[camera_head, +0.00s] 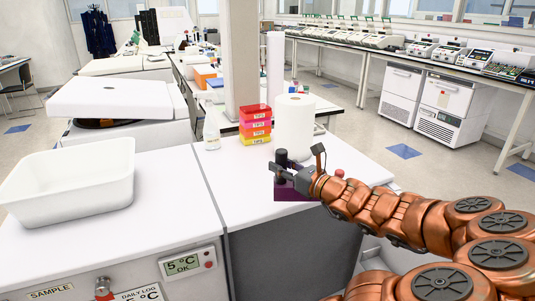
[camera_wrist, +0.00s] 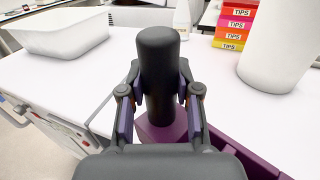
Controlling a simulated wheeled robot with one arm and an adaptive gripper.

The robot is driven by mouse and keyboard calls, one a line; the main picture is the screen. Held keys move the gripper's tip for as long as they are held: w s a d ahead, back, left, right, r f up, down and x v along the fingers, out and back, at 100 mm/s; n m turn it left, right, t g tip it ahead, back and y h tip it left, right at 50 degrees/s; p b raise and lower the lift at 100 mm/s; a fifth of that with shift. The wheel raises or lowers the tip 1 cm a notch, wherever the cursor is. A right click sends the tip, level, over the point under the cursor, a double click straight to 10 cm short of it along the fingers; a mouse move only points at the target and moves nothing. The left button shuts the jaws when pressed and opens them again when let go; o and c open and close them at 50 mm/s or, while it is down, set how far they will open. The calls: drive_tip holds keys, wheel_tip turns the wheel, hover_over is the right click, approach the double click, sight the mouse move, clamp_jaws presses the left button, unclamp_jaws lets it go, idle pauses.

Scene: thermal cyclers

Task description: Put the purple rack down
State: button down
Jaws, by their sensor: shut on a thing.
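The purple rack (camera_head: 291,196) is at the front edge of the white bench top in the head view. In the wrist view the purple rack (camera_wrist: 247,155) runs from below my gripper toward the lower right. A black upright cylinder (camera_wrist: 160,72) rises from it. My gripper (camera_wrist: 159,116) is shut with one finger on each side of this cylinder, holding the rack by it. In the head view my gripper (camera_head: 284,174) comes in from the right. I cannot tell whether the rack's underside touches the bench. Its lower part is partly hidden by my gripper.
A white paper roll (camera_head: 294,128), stacked coloured tip boxes (camera_head: 255,125) and a white bottle (camera_head: 211,133) stand behind the rack. A white tub (camera_head: 70,184) is at the left. The white bench top (camera_head: 225,185) is clear between tub and rack.

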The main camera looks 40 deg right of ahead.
drive_tip(key=w+d+f+p, duration=0.1)
drive_tip(key=w+d+f, duration=0.1)
drive_tip(key=w, duration=0.5)
drive_tip(key=w+d+f+p, duration=0.1)
drive_tip(key=w+d+f, duration=0.2)
drive_tip(key=w, duration=0.4)
drive_tip(key=shift+d+y, duration=0.3)
drive_tip(key=shift+d, duration=0.3)
drive_tip(key=c, duration=0.8)
unclamp_jaws()
drive_tip(key=shift+f, duration=0.1)
drive_tip(key=s, duration=1.2)
drive_tip(key=shift+d+b, duration=0.25)
drive_tip(key=shift+b, duration=0.15)
